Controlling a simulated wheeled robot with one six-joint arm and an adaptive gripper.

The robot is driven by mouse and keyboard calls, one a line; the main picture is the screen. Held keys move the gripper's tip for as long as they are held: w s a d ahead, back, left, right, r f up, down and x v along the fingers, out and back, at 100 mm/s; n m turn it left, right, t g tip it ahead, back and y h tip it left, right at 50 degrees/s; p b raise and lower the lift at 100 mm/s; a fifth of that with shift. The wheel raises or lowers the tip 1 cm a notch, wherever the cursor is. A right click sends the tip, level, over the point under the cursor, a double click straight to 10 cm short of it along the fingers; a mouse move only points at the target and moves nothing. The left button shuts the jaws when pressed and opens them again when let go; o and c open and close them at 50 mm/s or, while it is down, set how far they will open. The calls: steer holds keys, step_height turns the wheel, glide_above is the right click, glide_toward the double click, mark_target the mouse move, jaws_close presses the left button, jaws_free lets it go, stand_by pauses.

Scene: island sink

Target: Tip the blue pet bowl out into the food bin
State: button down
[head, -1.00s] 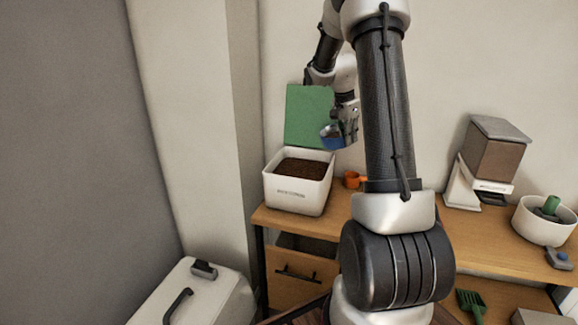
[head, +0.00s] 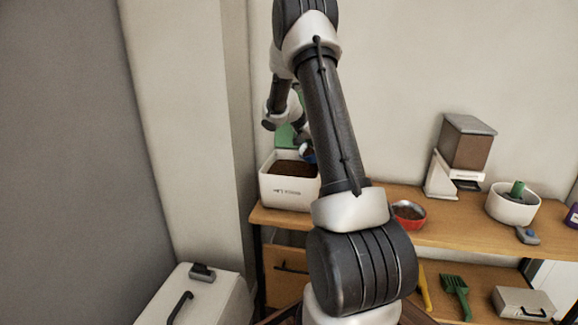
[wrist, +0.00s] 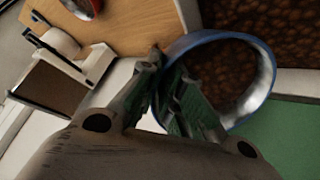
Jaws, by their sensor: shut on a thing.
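The blue pet bowl (head: 309,155) is at the right side of the white food bin (head: 290,193), partly hidden by my arm in the head view. In the wrist view the bowl (wrist: 268,75) shows its blue rim, a shiny metal inner wall and brown kibble within the ring. My gripper (wrist: 162,75) is shut on the bowl's rim. Brown kibble in the bin (wrist: 297,20) lies beyond the bowl. The bin's raised green lid (head: 284,136) stands behind it, mostly hidden by my arm.
A red bowl of kibble (head: 408,214) stands on the wooden counter right of my arm. Further right are a food dispenser (head: 466,145), a white pot (head: 512,206) and a small grey-blue item (head: 527,235). A white lidded box (head: 197,292) stands at lower left.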

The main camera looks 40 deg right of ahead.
steer(key=shift+w+a+f+h, duration=0.1)
steer(key=shift+a+h, duration=0.2)
steer(key=shift+h, duration=0.1)
steer(key=shift+w+a+r+g+h+p, duration=0.2)
steer(key=shift+a+r+g+h+p, duration=0.3)
steer(key=shift+h, duration=0.5)
stand_by(0.4)
